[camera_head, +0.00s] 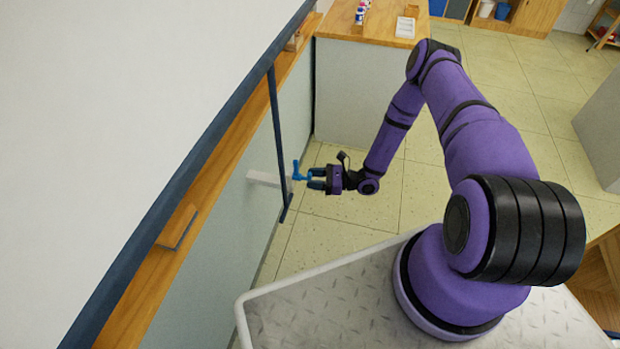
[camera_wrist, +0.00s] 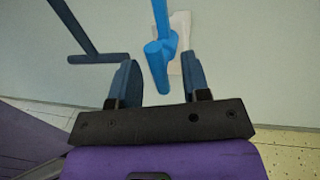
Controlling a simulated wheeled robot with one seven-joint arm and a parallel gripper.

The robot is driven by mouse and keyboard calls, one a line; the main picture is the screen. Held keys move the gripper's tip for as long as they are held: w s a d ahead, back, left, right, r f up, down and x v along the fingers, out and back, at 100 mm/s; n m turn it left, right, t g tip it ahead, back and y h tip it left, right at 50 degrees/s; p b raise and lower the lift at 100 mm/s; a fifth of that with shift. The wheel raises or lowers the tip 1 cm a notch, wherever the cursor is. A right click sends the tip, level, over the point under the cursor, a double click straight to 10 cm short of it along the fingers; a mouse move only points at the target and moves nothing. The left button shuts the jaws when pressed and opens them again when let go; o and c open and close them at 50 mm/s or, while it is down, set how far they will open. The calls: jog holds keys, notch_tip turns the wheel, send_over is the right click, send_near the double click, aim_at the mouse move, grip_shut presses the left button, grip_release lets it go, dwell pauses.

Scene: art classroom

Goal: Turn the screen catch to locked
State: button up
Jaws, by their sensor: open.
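The screen catch is a bright blue handle (camera_head: 299,172) on a pale plate (camera_head: 266,180) fixed to the grey wall panel. In the wrist view the blue handle (camera_wrist: 158,62) stands between my fingers, with its pale plate (camera_wrist: 181,32) behind it. My gripper (camera_head: 312,179) is open, just right of the handle in the head view. In the wrist view my gripper (camera_wrist: 152,82) has a dark blue finger on each side of the handle's near end. I cannot tell whether either finger touches it.
A dark blue bar (camera_head: 277,130) hangs from the white screen (camera_head: 110,90) close to the catch; it also shows in the wrist view (camera_wrist: 75,28). A wooden ledge (camera_head: 190,190) runs below the screen. A wooden counter (camera_head: 378,30) stands at the back. The tiled floor (camera_head: 400,200) is clear.

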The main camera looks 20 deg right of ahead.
jog(key=shift+x, duration=0.75)
grip_shut()
